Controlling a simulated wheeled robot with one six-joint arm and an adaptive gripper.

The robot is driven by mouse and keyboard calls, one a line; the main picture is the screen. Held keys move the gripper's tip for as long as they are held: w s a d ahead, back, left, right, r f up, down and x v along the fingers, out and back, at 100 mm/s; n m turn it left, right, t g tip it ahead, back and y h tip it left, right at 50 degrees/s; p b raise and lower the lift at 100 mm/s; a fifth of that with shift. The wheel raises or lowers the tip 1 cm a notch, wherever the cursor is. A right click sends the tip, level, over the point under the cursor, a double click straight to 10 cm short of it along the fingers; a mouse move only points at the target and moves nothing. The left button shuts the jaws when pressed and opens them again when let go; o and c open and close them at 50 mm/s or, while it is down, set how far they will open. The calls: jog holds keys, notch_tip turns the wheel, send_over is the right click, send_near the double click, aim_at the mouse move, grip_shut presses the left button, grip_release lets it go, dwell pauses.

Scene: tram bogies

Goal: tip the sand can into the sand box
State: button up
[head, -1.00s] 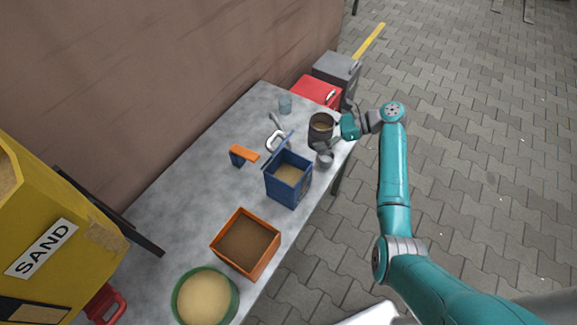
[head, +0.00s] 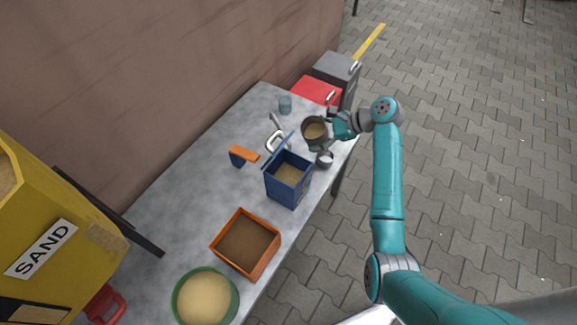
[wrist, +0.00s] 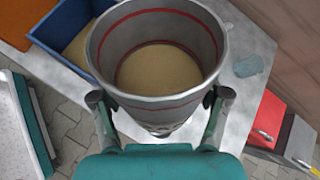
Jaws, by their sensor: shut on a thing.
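The sand can (head: 311,145) is a dark grey can with pale sand inside, above the far part of the table. My gripper (head: 334,126) is shut on it from the right. In the wrist view the can (wrist: 155,92) sits between the two fingers (wrist: 160,108), with red rings on its inner wall and sand low inside. A blue box (head: 286,192) with its lid raised holds sand and stands nearer than the can. It partly shows behind the can in the wrist view (wrist: 48,32). A yellow bin (head: 95,205) labelled SAND stands at left.
On the table (head: 190,180) are an orange box (head: 262,268), a green bowl (head: 235,298), an orange-handled tool (head: 244,155), a small grey cup (head: 325,161) near the can and a glass (head: 285,104). A red box (head: 316,91) and grey cabinet (head: 336,68) stand beyond. A wall borders the left.

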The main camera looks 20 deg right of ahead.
aim_at(316, 124)
jog(key=shift+n+h, duration=0.3)
jog(key=shift+h, duration=0.2)
jog(key=r, duration=0.4)
jog(key=shift+s+a+r, duration=0.15)
jog(key=shift+a+r, duration=0.2)
jog(key=shift+a, duration=0.05)
jog(key=shift+s+a+r+h, duration=0.1)
jog(key=shift+a+r+h, duration=0.05)
jog(key=shift+r+h, duration=0.3)
jog(key=shift+s+a+r+n+t, duration=0.1)
jog(key=shift+a+r+n+t, duration=0.15)
jog(key=shift+r, duration=0.3)
jog(key=shift+r+n+t+h, duration=0.3)
jog(key=shift+r+h, duration=0.2)
jog(key=shift+h, duration=0.35)
dwell(1.0)
jog(key=shift+f+n+h+p, duration=0.2)
jog(key=shift+n+h+p, duration=0.15)
jog(key=shift+h+p, duration=0.3)
dwell(1.8)
jog(key=shift+r+t+h, duration=0.25)
jog(key=shift+t+h, duration=0.1)
dwell(1.0)
